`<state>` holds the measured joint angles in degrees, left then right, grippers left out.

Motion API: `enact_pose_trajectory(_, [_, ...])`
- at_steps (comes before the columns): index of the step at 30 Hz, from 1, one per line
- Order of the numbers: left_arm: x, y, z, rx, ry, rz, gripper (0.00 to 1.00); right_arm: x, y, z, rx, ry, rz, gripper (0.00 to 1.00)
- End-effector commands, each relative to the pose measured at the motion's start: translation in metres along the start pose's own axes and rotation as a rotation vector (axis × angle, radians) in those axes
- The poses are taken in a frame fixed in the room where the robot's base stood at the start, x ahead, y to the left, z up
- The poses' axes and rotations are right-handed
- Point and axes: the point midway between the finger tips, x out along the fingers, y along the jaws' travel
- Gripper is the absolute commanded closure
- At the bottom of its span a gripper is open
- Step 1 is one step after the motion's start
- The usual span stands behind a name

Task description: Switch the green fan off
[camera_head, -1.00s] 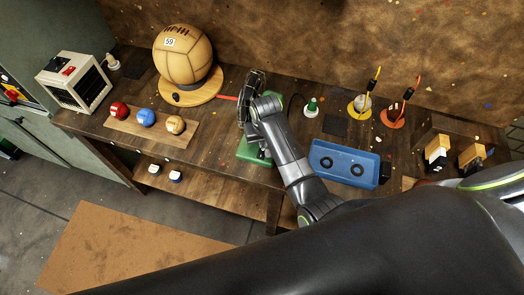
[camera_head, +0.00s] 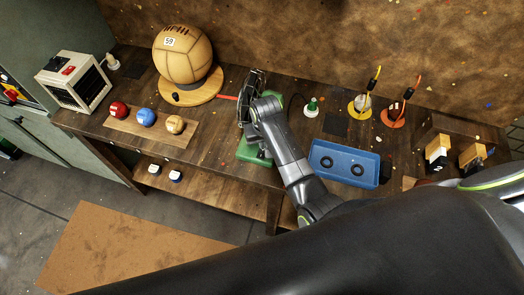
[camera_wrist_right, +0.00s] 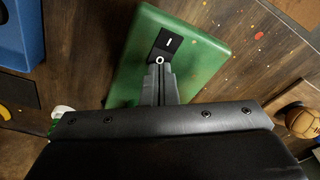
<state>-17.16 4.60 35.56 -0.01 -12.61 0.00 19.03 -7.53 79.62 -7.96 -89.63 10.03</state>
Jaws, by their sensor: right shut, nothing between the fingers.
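The green fan stands on the workbench, its dark round cage (camera_head: 252,92) upright above a green base (camera_head: 248,150). My right arm covers part of it in the head view. In the right wrist view the green base (camera_wrist_right: 196,58) carries a black rocker switch (camera_wrist_right: 172,42) with a white line at its far end and a white ring at its near end. My right gripper (camera_wrist_right: 160,68) is shut and empty, its tips at the ring end of the switch. Whether they touch it or press it down, I cannot tell. My left gripper is not in view.
A blue tray (camera_head: 318,170) lies right of the fan base. A large leather ball (camera_head: 183,53) on a round wooden stand and a board with small balls (camera_head: 146,118) are to the left. A green-and-white bottle-like item (camera_head: 311,107) stands behind my arm.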

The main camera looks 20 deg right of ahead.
Motion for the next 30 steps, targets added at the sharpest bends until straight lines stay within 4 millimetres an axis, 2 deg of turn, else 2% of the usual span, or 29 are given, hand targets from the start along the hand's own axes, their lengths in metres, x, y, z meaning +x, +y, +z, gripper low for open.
enact_pose_trajectory(23, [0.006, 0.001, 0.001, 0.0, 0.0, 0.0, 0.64, 0.012, 0.0, 0.002, 0.0, -0.001, 0.0, 1.0])
enact_pose_trajectory(30, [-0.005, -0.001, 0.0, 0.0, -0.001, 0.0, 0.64, 0.0, 0.0, 0.0, 0.0, -0.001, 0.0, 1.0])
